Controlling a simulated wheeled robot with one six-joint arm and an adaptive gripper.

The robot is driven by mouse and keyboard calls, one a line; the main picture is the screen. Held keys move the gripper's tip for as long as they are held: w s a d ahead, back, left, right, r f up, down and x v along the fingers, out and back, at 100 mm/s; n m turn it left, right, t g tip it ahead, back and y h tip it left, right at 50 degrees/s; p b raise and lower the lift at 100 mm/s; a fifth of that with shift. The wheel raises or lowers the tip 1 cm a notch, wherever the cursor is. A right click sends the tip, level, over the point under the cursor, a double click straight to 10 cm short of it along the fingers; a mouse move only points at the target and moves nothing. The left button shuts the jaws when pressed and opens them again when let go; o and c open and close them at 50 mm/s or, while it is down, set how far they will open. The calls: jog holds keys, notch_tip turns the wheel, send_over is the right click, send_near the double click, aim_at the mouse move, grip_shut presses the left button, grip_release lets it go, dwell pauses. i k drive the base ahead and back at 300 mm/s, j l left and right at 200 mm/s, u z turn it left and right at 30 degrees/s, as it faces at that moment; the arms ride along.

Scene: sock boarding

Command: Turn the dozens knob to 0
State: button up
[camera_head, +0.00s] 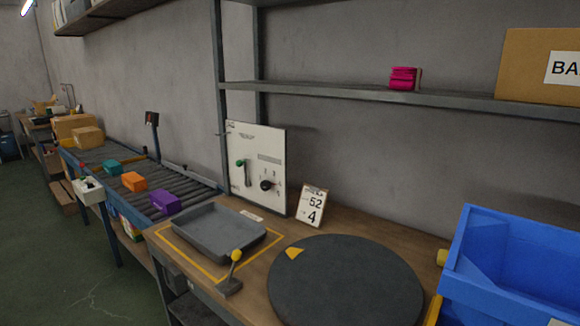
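A white control panel (256,143) stands upright at the back of the wooden workbench, against the wall. A black round knob (266,185) sits on its lower right part, with small dark marks around it. The marks and the knob's pointing direction are too small to read. A green-topped lever or switch (240,164) is on the panel's left part. My gripper is not in view.
In front of the panel is a grey tray (222,262) inside yellow tape. A yellow-knobbed lever (233,268), a dark round turntable (345,285) and a card reading 52 and 4 (312,207) are nearby. A blue bin (515,265) stands right; a roller conveyor (187,180) runs left.

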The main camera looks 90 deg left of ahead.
aim_at(266, 186)
jog(key=k+j+u, duration=0.2)
jog(key=k, duration=0.35)
jog(key=k+j+u, duration=0.1)
jog(key=k+u, duration=0.15)
jog(key=k, duration=0.25)
jog(key=u, duration=2.3)
jog(key=i+j+u, duration=0.1)
jog(key=i+j, duration=0.6)
